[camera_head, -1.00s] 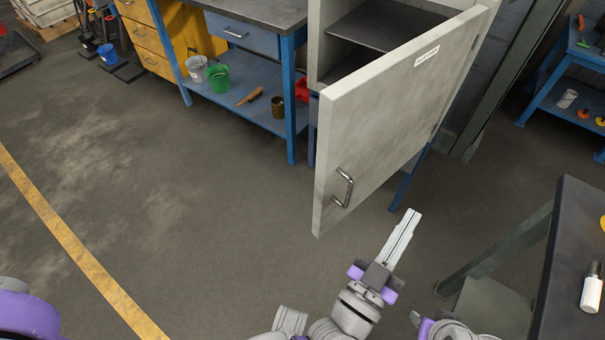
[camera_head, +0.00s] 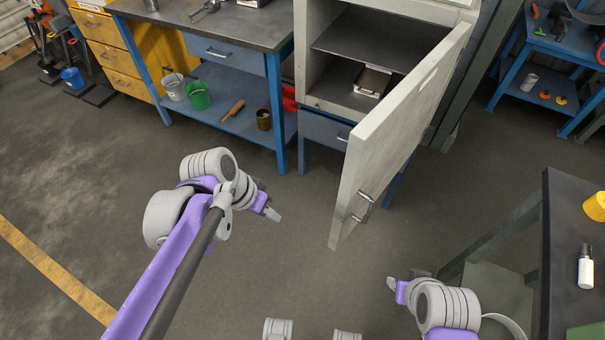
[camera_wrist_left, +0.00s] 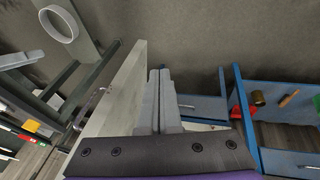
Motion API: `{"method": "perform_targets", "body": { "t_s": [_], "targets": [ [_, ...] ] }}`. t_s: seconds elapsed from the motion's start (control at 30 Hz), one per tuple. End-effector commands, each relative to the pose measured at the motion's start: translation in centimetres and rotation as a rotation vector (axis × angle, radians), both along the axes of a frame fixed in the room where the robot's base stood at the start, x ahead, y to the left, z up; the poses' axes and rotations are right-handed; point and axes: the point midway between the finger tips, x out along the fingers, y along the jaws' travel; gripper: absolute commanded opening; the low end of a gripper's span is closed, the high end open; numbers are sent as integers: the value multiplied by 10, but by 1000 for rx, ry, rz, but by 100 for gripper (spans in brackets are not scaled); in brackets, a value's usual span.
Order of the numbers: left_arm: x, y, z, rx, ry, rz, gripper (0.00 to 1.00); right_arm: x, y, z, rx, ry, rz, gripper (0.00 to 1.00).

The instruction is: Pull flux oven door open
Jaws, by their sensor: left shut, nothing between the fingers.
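The flux oven door (camera_head: 395,135) is a pale grey panel standing well open, swung out toward me from the oven cabinet (camera_head: 318,60). Its metal bar handle (camera_head: 362,207) is on the outer face near the free edge. My left gripper (camera_head: 272,214) is left of the door, apart from it, shut and empty. In the left wrist view its closed fingers (camera_wrist_left: 159,75) point up the picture, with the door (camera_wrist_left: 120,95) just to their left. My right gripper (camera_head: 391,285) is low, below the handle; its jaws are too small to read.
A blue workbench (camera_head: 283,110) with buckets on its shelf stands left of the oven. Inside the oven is a shelf (camera_head: 370,40) and a small tray (camera_head: 372,82). A dark table (camera_head: 550,250) stands at the right. The floor before the bench is clear.

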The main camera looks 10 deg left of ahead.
Motion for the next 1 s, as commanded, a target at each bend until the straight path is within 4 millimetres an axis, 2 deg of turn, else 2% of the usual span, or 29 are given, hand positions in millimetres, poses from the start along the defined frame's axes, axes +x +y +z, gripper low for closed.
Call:
{"method": "perform_targets", "body": {
  "t_s": [0.03, 0.13, 0.27, 0.4, 0.57, 1.0],
  "targets": [
    [20, -5, 27, -43, 2, -55, 0, 1, 0, 19, 0, -6, 0, 44],
    [49, -18, 54, -131, -6, -170, 0, 2, 0, 36, 0, -11, 0, 44],
    [76, -27, 76, -215, -30, -277, 0, 4, 0, 49, 0, -15, 0, 44],
    [88, -32, 85, -255, -47, -330, 0, 4, 0, 53, 0, -17, 0, 44],
    [90, -41, 74, -263, -50, -340, 0, 4, 0, 51, 0, -16, 0, 44],
    [96, -94, 3, -261, -48, -340, 0, 3, 0, 41, 0, -13, 0, 44]
  ]
}}
